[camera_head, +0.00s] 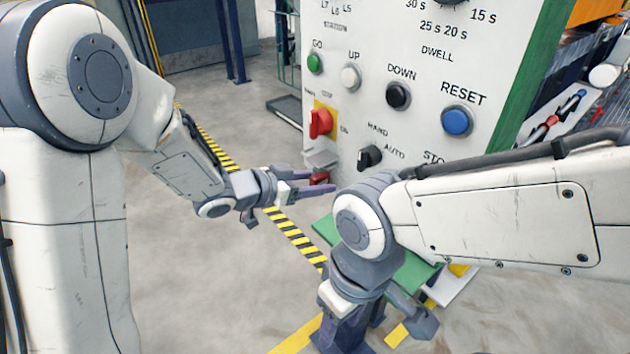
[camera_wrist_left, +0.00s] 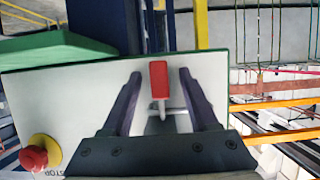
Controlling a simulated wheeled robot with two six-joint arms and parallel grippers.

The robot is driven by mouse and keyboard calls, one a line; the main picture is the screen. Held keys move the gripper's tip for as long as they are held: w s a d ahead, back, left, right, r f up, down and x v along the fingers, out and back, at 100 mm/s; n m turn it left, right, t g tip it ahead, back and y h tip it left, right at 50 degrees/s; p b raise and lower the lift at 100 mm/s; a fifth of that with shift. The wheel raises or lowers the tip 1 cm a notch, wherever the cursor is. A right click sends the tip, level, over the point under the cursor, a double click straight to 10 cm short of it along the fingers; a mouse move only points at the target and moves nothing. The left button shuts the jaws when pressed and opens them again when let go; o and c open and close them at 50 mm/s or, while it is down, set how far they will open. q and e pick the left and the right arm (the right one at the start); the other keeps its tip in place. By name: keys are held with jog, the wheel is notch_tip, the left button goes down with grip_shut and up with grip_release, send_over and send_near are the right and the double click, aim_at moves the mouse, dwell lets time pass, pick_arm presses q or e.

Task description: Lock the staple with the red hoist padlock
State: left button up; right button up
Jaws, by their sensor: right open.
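The red padlock (camera_head: 319,178) is at the lower left of the white control panel, just below a grey bracket (camera_head: 321,159), probably the staple. In the left wrist view the padlock (camera_wrist_left: 158,78) has a red body and a pale shackle by a light bar. Whether the shackle passes through the staple I cannot tell. My left gripper (camera_head: 318,188) is open, with its purple fingers on both sides of the padlock and visible gaps to it. My right gripper (camera_head: 385,314) is open, low in front of the panel and away from the padlock; its fingers are partly hidden.
The panel (camera_head: 375,45) carries several buttons, including blue RESET (camera_head: 457,121). A green shelf (camera_head: 410,272) juts out below, behind my right forearm. Free floor (camera_head: 225,280) lies to the left.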

pick_arm(q)
jog(key=s+a+r+n+t+y+p, duration=0.1)
jog(key=s+a+r+y+p, duration=0.25)
jog(key=a, duration=0.45)
jog(key=s+f+n+g+y, duration=0.25)
jog(key=s+g+y, duration=0.5)
jog(key=s, duration=1.65)
notch_tip(320, 180, up, 18)
jog(key=s+g+h+p, duration=0.1)
jog(key=p, duration=1.7)
jog(key=shift+s+d+r, duration=0.2)
jog(key=shift+d, duration=0.2)
jog(key=shift+g, duration=0.25)
